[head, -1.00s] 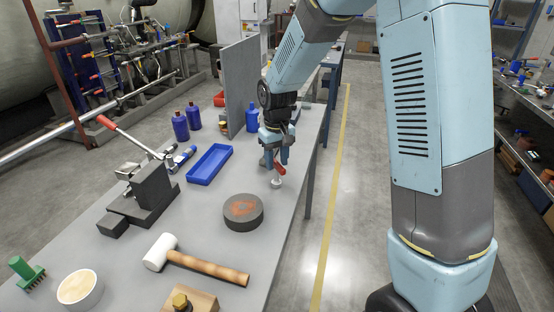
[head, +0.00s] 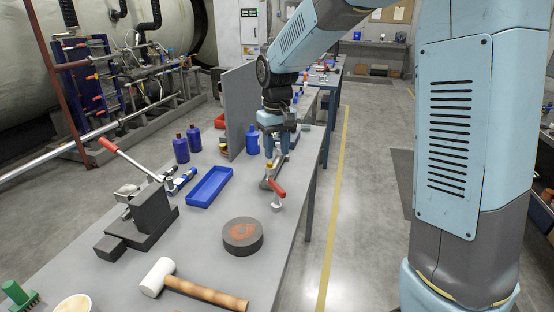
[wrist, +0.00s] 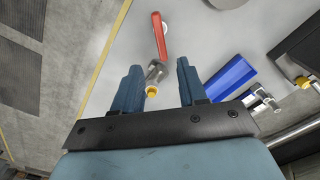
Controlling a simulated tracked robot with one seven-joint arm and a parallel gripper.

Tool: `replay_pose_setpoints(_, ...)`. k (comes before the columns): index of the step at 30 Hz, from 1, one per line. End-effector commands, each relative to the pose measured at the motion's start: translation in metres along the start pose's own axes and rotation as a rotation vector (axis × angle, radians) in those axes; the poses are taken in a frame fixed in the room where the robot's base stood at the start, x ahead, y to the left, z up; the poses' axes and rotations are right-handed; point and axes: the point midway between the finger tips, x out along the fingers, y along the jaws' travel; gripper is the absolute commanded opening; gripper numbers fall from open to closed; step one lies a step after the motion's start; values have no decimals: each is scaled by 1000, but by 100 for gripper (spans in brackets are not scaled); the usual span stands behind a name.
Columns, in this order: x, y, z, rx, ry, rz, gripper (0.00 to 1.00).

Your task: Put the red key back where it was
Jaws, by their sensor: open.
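The red key shows as a red handle (head: 277,188) beside a small pale round piece at the bench's right edge. In the wrist view the red handle (wrist: 160,36) points away from me, in line with a grey metal part (wrist: 155,72) and a yellow knob (wrist: 151,91); I cannot tell whether they are joined. My gripper (head: 275,158) is just behind and above the handle in the head view. In the wrist view its fingers (wrist: 159,66) are apart, with the metal part showing between them. The handle lies beyond the fingertips, and nothing is visibly gripped.
A blue tray (head: 209,187), a dark round block (head: 243,236), a mallet (head: 195,286) and a lever press (head: 150,215) with a red grip stand on the bench. A grey upright panel (head: 240,110) and a blue bottle (head: 253,140) are left of my gripper.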

Motion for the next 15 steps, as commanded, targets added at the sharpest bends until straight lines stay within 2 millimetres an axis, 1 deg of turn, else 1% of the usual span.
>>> replay_pose_setpoints(6,-6,0,0,0,0,0,42)
replay_pose_setpoints(9,-10,3,5,8,9,1,42)
replay_pose_setpoints(11,-17,7,12,18,21,4,42)
replay_pose_setpoints(14,-33,17,31,47,53,10,42)
replay_pose_setpoints(15,-41,22,41,61,68,13,42)
